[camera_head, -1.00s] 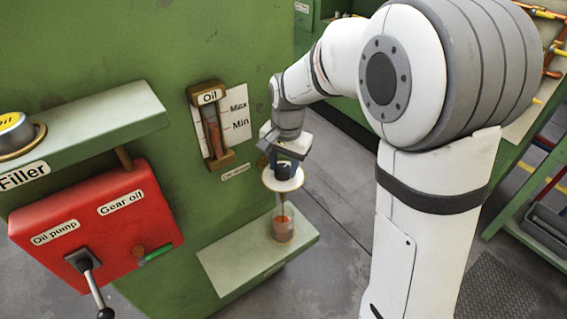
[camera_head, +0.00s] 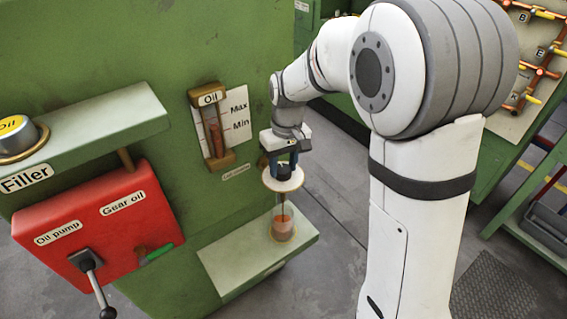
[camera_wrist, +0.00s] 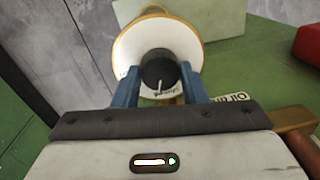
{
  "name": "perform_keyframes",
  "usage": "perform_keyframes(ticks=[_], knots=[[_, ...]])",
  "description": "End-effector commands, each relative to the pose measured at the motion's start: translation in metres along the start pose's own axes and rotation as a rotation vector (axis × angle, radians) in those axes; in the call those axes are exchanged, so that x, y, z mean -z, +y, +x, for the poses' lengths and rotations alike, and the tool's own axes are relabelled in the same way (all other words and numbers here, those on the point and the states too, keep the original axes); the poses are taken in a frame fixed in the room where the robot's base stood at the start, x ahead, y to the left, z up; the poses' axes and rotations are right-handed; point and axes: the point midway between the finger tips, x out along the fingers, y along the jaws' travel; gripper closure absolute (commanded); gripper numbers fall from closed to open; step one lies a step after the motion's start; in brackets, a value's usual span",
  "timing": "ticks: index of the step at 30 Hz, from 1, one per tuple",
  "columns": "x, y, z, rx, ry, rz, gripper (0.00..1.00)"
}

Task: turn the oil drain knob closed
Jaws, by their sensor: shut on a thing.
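The oil drain knob (camera_wrist: 158,70) is black with a white pointer line. It sits on a round white dial (camera_wrist: 185,38) with a tan rim, which also shows in the head view (camera_head: 295,181). My gripper (camera_wrist: 158,80) has its blue fingers on both sides of the knob and is shut on it. In the head view my gripper (camera_head: 284,166) hangs over the dial from above, and the knob is mostly hidden. Brown oil (camera_head: 284,206) shows below the dial, above a cup (camera_head: 283,228) on a green shelf (camera_head: 240,262).
An oil gauge (camera_head: 213,130) marked Max and Min is on the green machine wall above left. A red box (camera_head: 110,215) with an oil pump lever (camera_head: 95,280) is at left. Open grey floor lies right of the shelf.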

Motion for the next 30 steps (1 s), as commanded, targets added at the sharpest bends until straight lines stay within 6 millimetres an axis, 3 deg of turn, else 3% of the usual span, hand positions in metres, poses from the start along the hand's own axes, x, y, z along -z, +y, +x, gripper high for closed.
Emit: perform_keyframes(ticks=[13, 30], knots=[[0.0014, -0.0003, -0.0010, -0.001, -0.016, -0.279, 0.84], [0.0014, -0.0004, -0.0008, -0.001, -0.020, -0.344, 0.84]])
